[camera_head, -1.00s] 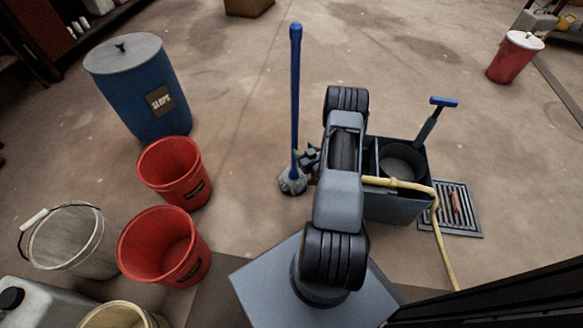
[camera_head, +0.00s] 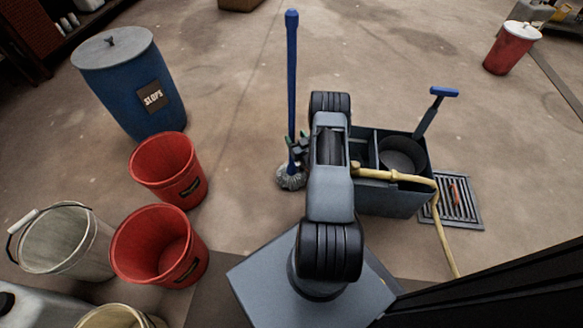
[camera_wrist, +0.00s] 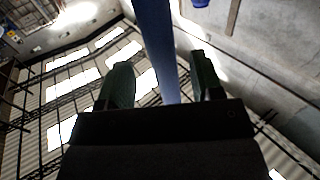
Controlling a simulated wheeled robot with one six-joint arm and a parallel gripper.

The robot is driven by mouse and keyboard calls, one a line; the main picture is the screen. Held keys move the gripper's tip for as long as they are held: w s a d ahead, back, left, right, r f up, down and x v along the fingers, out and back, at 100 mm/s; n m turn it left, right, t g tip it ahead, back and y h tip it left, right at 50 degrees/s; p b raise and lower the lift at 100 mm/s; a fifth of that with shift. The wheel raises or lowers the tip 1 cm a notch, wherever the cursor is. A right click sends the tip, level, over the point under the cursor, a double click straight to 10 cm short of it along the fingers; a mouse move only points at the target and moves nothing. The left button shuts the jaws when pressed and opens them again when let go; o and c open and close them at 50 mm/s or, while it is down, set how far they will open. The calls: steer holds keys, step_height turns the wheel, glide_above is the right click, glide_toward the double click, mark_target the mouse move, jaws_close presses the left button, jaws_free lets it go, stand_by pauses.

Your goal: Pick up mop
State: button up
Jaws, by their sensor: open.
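The mop has a long blue handle (camera_head: 291,75) and a grey string head (camera_head: 291,180) resting on the floor, and it stands upright. My gripper (camera_head: 299,148) is low on the handle, just above the mop head. In the wrist view the blue handle (camera_wrist: 157,45) passes between the two green fingers of my gripper (camera_wrist: 163,85), which are open with gaps showing on both sides. My arm hides part of the area right of the mop.
A dark mop bucket (camera_head: 390,200) with a wringer and a yellow hose (camera_head: 400,177) stands right of my arm, beside a floor drain (camera_head: 461,203). A blue slops barrel (camera_head: 125,85) and red buckets (camera_head: 165,168) stand left. Floor behind the mop is clear.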

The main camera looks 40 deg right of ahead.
mark_target(290, 129)
steer(key=shift+w+d+r+b, duration=0.15)
steer(key=shift+w+b, duration=0.45)
steer(key=shift+w, duration=0.7)
steer(key=shift+w+d+b, duration=0.2)
steer(key=shift+w+b, duration=0.35)
steer(key=shift+w, duration=0.75)
steer(key=shift+r, duration=0.1)
jaws_close()
